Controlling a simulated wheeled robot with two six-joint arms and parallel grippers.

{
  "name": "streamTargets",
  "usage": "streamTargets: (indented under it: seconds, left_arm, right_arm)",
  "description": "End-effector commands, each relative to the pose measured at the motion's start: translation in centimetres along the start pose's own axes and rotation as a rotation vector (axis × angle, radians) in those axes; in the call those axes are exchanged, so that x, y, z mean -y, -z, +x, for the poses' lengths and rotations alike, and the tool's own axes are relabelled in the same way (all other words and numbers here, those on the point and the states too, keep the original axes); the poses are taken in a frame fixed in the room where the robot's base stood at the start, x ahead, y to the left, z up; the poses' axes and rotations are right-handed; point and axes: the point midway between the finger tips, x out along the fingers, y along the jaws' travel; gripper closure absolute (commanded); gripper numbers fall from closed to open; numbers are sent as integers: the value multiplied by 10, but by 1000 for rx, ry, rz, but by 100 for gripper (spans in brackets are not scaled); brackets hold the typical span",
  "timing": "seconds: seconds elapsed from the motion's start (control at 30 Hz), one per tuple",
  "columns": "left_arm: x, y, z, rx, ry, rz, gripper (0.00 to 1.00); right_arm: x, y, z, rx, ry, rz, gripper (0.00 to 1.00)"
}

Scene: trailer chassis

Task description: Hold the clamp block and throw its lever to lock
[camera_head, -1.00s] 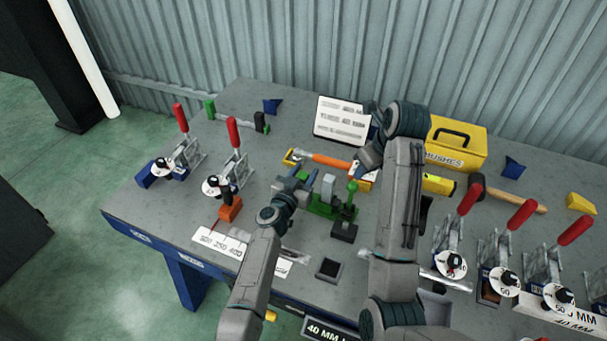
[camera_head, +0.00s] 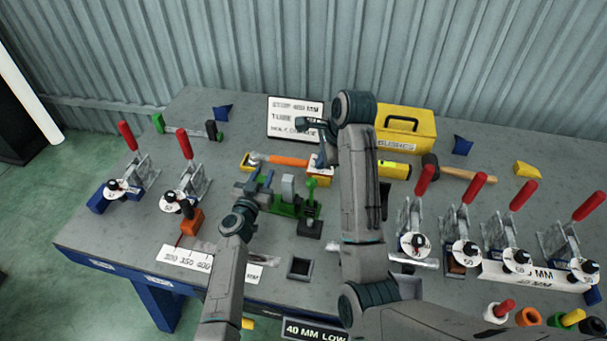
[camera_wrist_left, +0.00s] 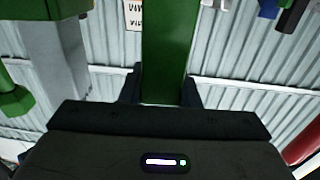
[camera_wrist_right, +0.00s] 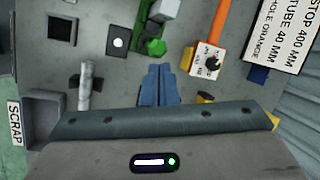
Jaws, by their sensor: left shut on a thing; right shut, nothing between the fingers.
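The clamp block is a green fixture (camera_head: 286,209) with a grey block (camera_head: 288,187) on it, at the middle of the bench. Its green lever (camera_head: 312,191) stands upright at its right end; green parts with a round knob (camera_wrist_right: 155,47) show in the right wrist view. My left gripper (camera_head: 252,190) is at the fixture's left side. In the left wrist view its dark fingers are shut on a green bar (camera_wrist_left: 165,50) of the fixture. My right gripper (camera_head: 322,150) is shut and empty behind the lever; its blue fingertips (camera_wrist_right: 158,72) appear just below the knob in the right wrist view, gap unclear.
A black base plate (camera_head: 310,229) sits in front of the lever. Red-handled toggle clamps stand on both sides. A scrap bin (camera_wrist_right: 45,115) is near my right gripper.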

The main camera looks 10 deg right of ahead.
Motion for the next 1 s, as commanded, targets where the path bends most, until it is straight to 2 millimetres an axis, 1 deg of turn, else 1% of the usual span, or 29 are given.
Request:
streamTargets:
  seconds: [0.1, 0.53, 1.0]
  left_arm:
    - [0, 0, 0, 1, 0, 0, 100]
    - [0, 0, 0, 1, 0, 0, 100]
    - [0, -1, 0, 1, 0, 0, 100]
  right_arm:
    - [2, 0, 1, 10, -5, -227, 100]
    - [8, -1, 2, 56, 4, -1066, 100]
    - [15, -2, 2, 103, 61, -1978, 100]
